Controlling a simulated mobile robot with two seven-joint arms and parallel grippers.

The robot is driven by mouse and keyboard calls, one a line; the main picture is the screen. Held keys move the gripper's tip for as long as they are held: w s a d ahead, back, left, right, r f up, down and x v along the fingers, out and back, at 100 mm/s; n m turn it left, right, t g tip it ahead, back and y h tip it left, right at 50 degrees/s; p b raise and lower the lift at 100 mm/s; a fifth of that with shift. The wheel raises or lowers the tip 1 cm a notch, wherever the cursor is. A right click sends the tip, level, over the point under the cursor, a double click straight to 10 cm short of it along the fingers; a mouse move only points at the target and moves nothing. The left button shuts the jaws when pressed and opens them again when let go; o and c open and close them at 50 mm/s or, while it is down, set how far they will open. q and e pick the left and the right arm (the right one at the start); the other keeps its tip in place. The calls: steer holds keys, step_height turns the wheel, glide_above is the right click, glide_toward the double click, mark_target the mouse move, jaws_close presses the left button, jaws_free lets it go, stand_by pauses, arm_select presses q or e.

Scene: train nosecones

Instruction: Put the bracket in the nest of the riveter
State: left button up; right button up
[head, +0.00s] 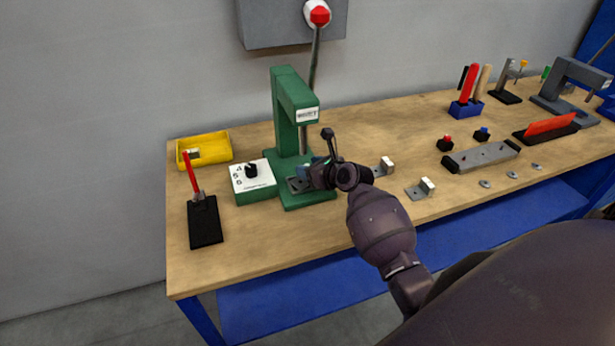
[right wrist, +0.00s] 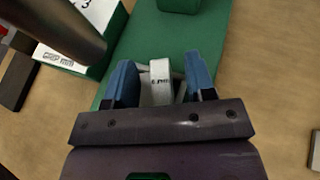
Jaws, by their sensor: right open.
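The green riveter (head: 287,110) stands on the table, with its base (head: 310,201) under my right gripper. My right gripper (head: 314,174) is at the riveter's base, below its head. In the right wrist view its two blue fingers (right wrist: 161,86) are open. A pale, labelled upright block, apparently part of the bracket (right wrist: 160,78), stands between them with a gap on each side. A dark grey flat plate (head: 297,185) shows on the base beside the gripper; I cannot tell whether it is bracket or nest. The gripper hides the rest. My left gripper is not in view.
A white-topped selector box (head: 253,180) adjoins the riveter's left side. A yellow bin (head: 204,150) and a black block with a red handle (head: 204,222) lie further left. Two similar brackets (head: 386,165) (head: 424,188) lie to the right. The riveter's lever (head: 313,80) rises above.

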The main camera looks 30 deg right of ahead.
steer(key=shift+w+f, duration=0.15)
steer(key=shift+w, duration=0.15)
jaws_close()
